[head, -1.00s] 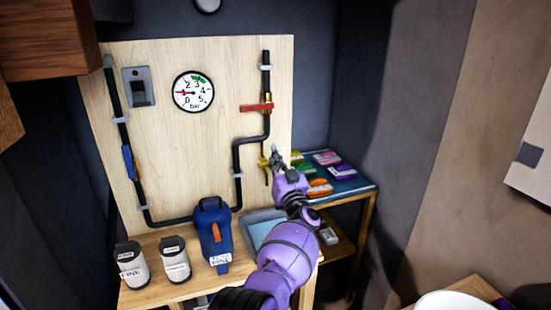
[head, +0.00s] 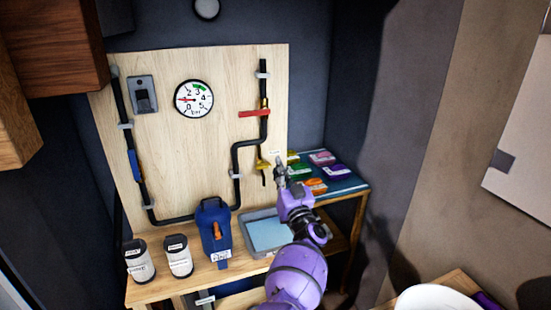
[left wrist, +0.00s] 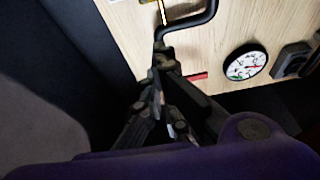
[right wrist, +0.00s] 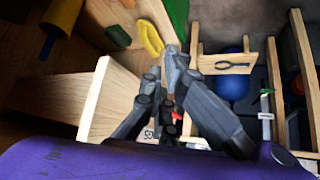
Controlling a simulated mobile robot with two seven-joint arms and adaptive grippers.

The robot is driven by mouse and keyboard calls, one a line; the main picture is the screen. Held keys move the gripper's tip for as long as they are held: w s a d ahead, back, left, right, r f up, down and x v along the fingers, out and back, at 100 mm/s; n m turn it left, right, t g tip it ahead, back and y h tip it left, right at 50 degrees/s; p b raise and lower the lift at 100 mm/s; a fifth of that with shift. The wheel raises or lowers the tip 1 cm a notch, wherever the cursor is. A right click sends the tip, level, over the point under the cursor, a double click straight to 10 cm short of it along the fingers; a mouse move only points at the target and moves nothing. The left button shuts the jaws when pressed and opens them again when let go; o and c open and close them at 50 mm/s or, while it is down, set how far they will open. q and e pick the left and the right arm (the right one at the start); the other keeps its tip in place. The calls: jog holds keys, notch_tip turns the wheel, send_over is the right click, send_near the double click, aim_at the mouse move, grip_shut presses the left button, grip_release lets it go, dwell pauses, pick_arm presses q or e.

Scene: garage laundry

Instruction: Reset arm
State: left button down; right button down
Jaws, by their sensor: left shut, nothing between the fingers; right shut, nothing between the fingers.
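My left arm is purple and comes up from the bottom of the head view. Its gripper (head: 280,172) is shut and empty, in front of the lower right part of the wooden pipe board (head: 165,80), close to the small yellow valve. In the left wrist view the same gripper (left wrist: 160,72) has its fingertips together, with the board and gauge behind them. My right gripper shows only in the right wrist view (right wrist: 172,55). It is shut and empty, with wooden shelving and a yellow thing beyond its fingertips.
The board carries a pressure gauge (head: 193,98), a red lever (head: 254,113) and a yellow valve (head: 263,164). A blue container (head: 213,232), two labelled jars (head: 178,256) and a grey tray (head: 246,223) stand on the bench. Coloured packets (head: 322,158) lie on the side table. A white round thing (head: 437,299) is at lower right.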

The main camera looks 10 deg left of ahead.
pick_arm(q)
jog(key=w+d+r+m+t+h, duration=0.2)
jog(key=d+r+t+h, duration=0.15)
jog(key=d+h, duration=0.2)
jog(key=s+a+f+m+g+h, duration=0.2)
jog(key=s+f+g+h, duration=0.15)
jog(key=s+f, duration=0.95)
jog(key=s+a+f+m+g+h, duration=0.2)
jog(key=s+f+g+h, duration=0.15)
jog(key=s+f, duration=0.95)
jog(key=s+a+f+g, duration=0.1)
jog(key=s+f, duration=0.3)
jog(key=s, duration=0.7)
jog(key=s+a+f+g, duration=0.1)
jog(key=s+f+g, duration=0.2)
jog(key=s, duration=0.8)
jog(key=s+a+f+g, duration=0.1)
jog(key=s+f+g, duration=0.1)
jog(key=s+f, duration=0.5)
jog(key=s, duration=0.4)
jog(key=shift+s+m+p, duration=0.2)
jog(key=shift+m+p, duration=0.1)
jog(key=shift+m, duration=0.1)
pick_arm(e)
jog(key=shift+w+r, duration=0.6)
jog(key=shift+w, duration=0.3)
pick_arm(q)
jog(key=shift+a+f, duration=0.1)
